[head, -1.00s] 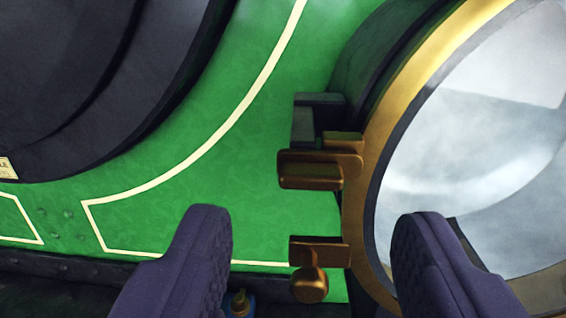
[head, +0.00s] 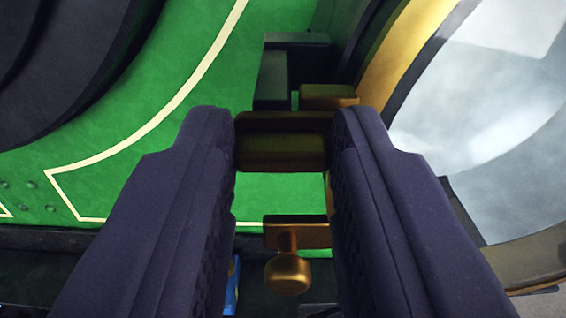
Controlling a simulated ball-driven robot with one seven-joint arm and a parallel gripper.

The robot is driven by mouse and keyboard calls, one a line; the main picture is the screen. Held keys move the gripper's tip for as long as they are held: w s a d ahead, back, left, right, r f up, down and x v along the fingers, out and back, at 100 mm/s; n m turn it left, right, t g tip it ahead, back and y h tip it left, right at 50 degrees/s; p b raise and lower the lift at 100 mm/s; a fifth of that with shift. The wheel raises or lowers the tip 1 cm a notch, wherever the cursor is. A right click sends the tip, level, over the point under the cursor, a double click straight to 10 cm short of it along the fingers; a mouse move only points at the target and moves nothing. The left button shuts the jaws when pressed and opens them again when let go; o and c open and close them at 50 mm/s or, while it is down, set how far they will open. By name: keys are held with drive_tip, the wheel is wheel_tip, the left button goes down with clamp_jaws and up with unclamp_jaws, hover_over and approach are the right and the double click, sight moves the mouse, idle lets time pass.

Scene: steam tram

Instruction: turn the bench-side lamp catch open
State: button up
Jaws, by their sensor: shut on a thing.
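The lamp catch is a flat brass bar (head: 283,150) lying across the picture at the lamp's left rim. My gripper (head: 283,132) has its two dark purple fingers against the bar's left and right ends and is shut on it. The fingers hide the bar's ends. The lamp's brass ring (head: 425,45) and pale glass (head: 500,110) are at the right, partly behind the right finger. A small brass block (head: 328,96) sits just above the bar. Whether the catch is turned open I cannot tell.
A dark angled bracket (head: 273,80) stands above the bar on the green panel (head: 150,95). A brass knob on a short plate (head: 288,272) sits below, between the fingers. A dark round body (head: 60,60) fills the upper left. A small blue thing (head: 232,285) shows low beside the left finger.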

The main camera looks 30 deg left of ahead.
drive_tip(key=shift+n, duration=0.3)
drive_tip(key=n+b, duration=0.2)
drive_tip(key=n, duration=0.1)
drive_tip(key=shift+a+f+n, duration=0.1)
drive_tip(key=shift+n, duration=0.2)
drive_tip(key=n+b, duration=0.3)
drive_tip(key=n, duration=0.1)
drive_tip(key=shift+s+a+n, duration=0.1)
drive_tip(key=shift+n, duration=0.2)
drive_tip(key=n+b, duration=0.3)
drive_tip(key=n, duration=0.2)
drive_tip(key=shift+a, duration=0.1)
drive_tip(key=shift+s+r+n+b, duration=0.1)
drive_tip(key=shift+r+n+b, duration=0.1)
drive_tip(key=shift+n+b, duration=1.45)
drive_tip(key=shift+r+n+p, duration=0.1)
drive_tip(key=shift+n+p, duration=0.25)
drive_tip(key=shift+n, duration=0.2)
drive_tip(key=o, duration=1)
drive_tip(key=shift+c, duration=0.2)
drive_tip(key=shift+o, duration=0.5)
